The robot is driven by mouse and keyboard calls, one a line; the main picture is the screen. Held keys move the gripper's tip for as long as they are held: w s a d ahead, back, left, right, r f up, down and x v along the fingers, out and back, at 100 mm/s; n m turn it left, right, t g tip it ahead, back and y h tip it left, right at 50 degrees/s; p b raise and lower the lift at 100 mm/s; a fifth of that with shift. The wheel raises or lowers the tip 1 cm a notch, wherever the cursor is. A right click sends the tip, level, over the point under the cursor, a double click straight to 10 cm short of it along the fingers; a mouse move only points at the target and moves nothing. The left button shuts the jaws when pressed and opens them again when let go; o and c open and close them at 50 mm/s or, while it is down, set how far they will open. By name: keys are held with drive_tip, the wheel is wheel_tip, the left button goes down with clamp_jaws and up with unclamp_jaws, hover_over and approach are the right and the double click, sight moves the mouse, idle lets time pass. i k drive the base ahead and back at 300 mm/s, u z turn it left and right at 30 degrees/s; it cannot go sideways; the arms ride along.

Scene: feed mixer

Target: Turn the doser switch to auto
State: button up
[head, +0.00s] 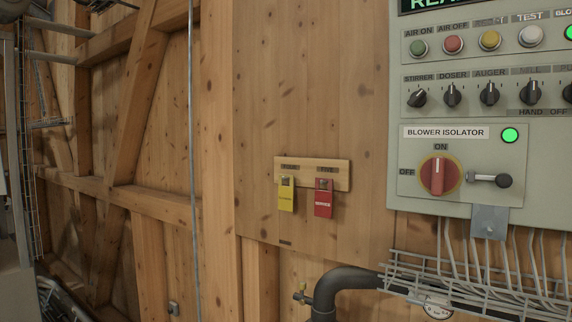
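The doser switch (452,95) is a small black rotary knob on the grey control panel (398,150) at the right of the head view. It sits under the label "DOSER", between the stirrer knob (417,97) and the auger knob (489,93). Its pointer looks close to upright; the stirrer knob is turned at a slant. The exact setting is too small to tell. The words "HAND" and "OFF" show below the knobs further right. My gripper is not in view.
Below the knobs is a red blower isolator (438,177) on a yellow disc, with a dark-ended handle (491,180) beside it. Push buttons (453,45) line the row above. A wire cable tray (480,285) and dark pipe (345,285) lie below. Tags (286,195) hang left.

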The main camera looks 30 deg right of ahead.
sight(452, 98)
drive_tip(key=z, duration=1.05)
drive_tip(key=k, duration=0.6)
drive_tip(key=u, duration=0.55)
